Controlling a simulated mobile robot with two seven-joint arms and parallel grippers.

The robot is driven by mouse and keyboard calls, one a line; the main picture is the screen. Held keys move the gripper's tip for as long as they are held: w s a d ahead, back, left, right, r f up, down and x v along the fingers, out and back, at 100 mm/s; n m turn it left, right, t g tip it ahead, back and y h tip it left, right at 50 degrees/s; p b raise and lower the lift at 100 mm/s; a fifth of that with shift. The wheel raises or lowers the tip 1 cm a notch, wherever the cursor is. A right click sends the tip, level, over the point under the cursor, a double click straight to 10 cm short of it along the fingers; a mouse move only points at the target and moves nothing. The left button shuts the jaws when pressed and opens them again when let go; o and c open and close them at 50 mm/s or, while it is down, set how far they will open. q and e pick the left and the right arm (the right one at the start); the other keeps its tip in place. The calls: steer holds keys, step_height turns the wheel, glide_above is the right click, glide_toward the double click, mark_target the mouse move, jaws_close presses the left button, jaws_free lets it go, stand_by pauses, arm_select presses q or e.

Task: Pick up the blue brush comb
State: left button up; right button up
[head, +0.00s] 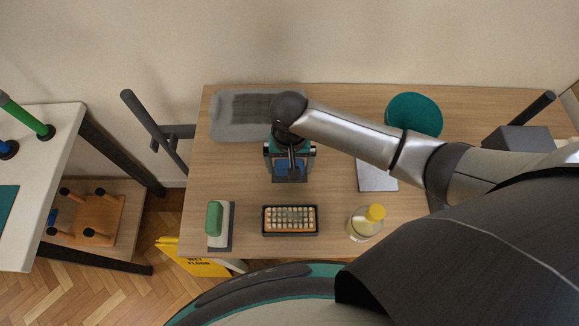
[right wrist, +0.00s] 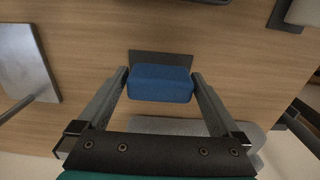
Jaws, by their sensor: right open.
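A blue block-shaped piece with a dark flat part beside it, which looks like the blue brush comb, lies on the wooden table; in the right wrist view the blue part (right wrist: 160,83) shows clearly. In the head view the blue brush comb (head: 284,166) is partly hidden under my right gripper (head: 290,160). In the right wrist view my right gripper (right wrist: 160,76) is open, with one fingertip on each side of the blue part. I cannot tell whether the fingers touch it. My left gripper is not in view.
A grey tray (head: 228,131) lies behind. A green-topped block (head: 214,218), a black box of pale pegs (head: 290,233) and a yellow-capped bottle (head: 365,222) stand in front. A teal disc (head: 414,114) and a pale plate (head: 377,178) are to the right.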

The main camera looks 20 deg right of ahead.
steer(key=shift+f, duration=0.8)
steer(key=shift+c, duration=0.4)
steer(key=c, duration=1)
steer(key=shift+r, duration=0.1)
step_height(320, 180, up, 20)
steer(key=p, duration=0.4)
